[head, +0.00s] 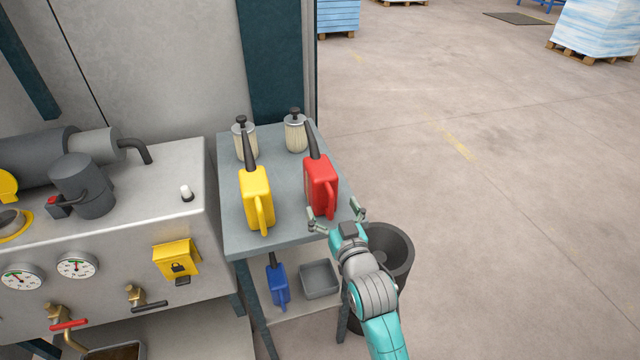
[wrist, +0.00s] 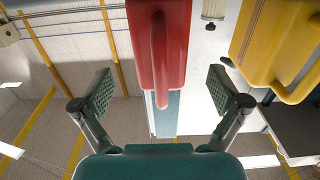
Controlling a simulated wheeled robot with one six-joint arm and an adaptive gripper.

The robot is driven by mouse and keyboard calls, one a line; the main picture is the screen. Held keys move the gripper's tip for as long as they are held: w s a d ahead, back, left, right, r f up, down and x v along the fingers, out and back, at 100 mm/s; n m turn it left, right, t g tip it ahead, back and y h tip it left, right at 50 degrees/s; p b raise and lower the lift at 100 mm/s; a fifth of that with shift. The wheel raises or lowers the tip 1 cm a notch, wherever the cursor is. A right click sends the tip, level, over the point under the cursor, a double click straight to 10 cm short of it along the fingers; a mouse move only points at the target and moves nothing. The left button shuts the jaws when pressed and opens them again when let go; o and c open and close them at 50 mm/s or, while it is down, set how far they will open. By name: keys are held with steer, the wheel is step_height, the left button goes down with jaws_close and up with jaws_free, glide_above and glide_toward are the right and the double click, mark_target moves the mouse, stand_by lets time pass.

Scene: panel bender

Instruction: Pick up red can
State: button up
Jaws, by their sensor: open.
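The red can (head: 321,184) stands upright on the grey table (head: 237,228), near its right edge, with its dark spout pointing up and back. My gripper (head: 336,216) is open at the near side of the red can, its fingers spread. In the wrist view the red can (wrist: 160,50) is ahead, its handle facing me, between and beyond the two fingertips of my gripper (wrist: 161,92). The fingers do not appear to touch it.
A yellow can (head: 256,199) stands left of the red can. Two pale jars with dark tops, a left one (head: 245,143) and a right one (head: 295,135), stand behind. A blue can (head: 277,285) and grey tray (head: 320,279) are on the lower shelf. A dark bin (head: 398,250) stands right of the table.

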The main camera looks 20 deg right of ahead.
mark_target(326, 195)
steer(key=shift+w+r, duration=0.1)
steer(key=shift+w, duration=3)
steer(key=c, duration=1.6)
steer(key=shift+c, duration=0.2)
steer(key=shift+r, duration=0.15)
